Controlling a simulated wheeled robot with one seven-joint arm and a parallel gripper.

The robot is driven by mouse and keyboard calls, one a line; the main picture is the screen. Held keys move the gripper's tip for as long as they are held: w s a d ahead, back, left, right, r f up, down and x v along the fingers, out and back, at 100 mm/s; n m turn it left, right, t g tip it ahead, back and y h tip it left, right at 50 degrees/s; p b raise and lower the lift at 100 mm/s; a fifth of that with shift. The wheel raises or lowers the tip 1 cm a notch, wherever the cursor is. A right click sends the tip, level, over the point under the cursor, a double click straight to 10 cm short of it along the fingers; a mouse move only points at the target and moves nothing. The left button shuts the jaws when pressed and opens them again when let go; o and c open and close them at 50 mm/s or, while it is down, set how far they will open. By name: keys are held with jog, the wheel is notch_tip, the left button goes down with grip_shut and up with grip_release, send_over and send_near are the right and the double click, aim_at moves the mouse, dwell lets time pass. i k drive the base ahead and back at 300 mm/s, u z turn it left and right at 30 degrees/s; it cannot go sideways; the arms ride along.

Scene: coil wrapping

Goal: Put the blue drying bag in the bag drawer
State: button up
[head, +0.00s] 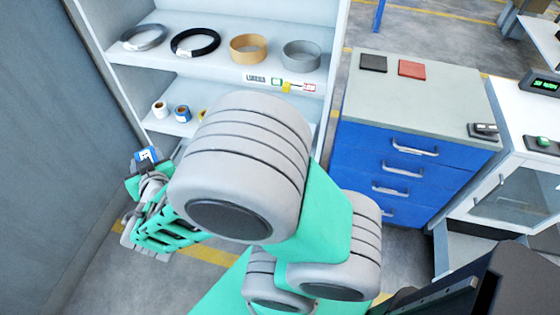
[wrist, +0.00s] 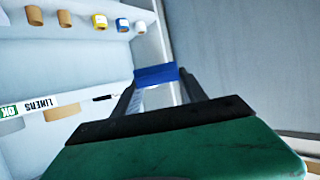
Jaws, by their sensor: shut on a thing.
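My gripper (head: 146,164) is at the left in the head view, in front of the shelf's left end. It is shut on the blue drying bag (head: 147,154), a small blue piece with a white patch. In the wrist view the blue bag (wrist: 156,74) sits between the two dark fingertips of my gripper (wrist: 157,84). The blue drawer cabinet (head: 345,160) stands at the right, with several silver-handled drawers that look shut. I cannot tell which one is the bag drawer. My arm hides part of the cabinet's lower left.
The white shelf (head: 240,80) carries coils and rings above and small rolls below. A black pad (head: 373,62) and a red pad (head: 411,69) lie on the cabinet top. A white unit (head: 520,190) adjoins on the right. A grey wall (head: 50,130) is close on the left.

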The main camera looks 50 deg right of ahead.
aim_at(457, 251)
jog(key=z, duration=5.15)
jog(key=i, duration=4.25)
jog(key=z, duration=5.7)
jog(key=i, duration=0.1)
jog(key=z, duration=0.45)
